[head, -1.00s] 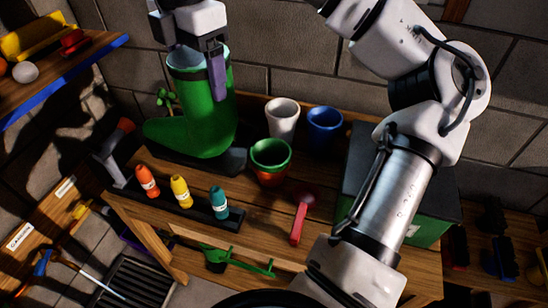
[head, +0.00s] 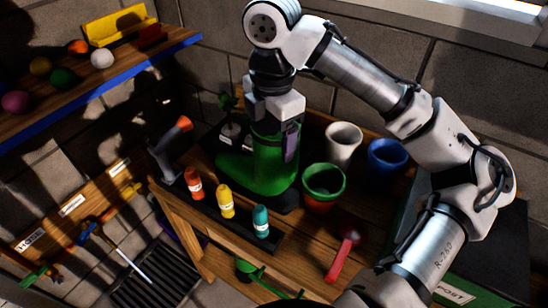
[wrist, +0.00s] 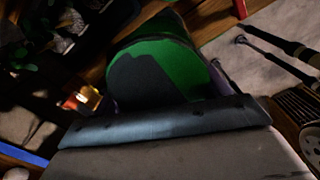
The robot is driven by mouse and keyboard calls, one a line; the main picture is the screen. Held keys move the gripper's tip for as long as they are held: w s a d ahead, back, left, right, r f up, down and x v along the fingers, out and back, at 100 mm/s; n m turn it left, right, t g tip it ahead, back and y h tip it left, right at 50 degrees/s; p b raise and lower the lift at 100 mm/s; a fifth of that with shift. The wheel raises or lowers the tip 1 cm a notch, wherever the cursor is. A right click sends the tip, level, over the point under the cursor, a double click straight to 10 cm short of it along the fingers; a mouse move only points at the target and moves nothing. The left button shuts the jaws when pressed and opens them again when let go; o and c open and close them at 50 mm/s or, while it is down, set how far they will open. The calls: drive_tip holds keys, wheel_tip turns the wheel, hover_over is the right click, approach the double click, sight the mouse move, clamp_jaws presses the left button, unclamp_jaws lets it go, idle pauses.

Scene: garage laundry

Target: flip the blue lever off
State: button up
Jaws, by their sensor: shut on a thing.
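I make out no blue lever in either view. My gripper (head: 278,146) points down onto the top of a green boot (head: 245,172) at the back of the workbench. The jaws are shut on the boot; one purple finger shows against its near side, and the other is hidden. The boot stands upright, and I cannot tell whether it touches its dark base. In the wrist view the green boot (wrist: 188,62) shows just beyond the gripper, partly in dark shadow.
White (head: 343,142), blue (head: 387,158) and green (head: 323,181) pots stand right of the boot. Red, yellow (head: 226,202) and teal bottles stand in a dark rack in front. A red trowel (head: 338,262) lies nearby. A blue-edged shelf (head: 120,66) holds balls at upper left.

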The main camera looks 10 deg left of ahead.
drive_tip(key=shift+f, duration=3.4)
drive_tip(key=o, duration=1.9)
drive_tip(key=shift+f, duration=0.15)
wheel_tip(320, 180, up, 12)
drive_tip(key=shift+r+b, duration=0.2)
drive_tip(key=shift+b, duration=0.15)
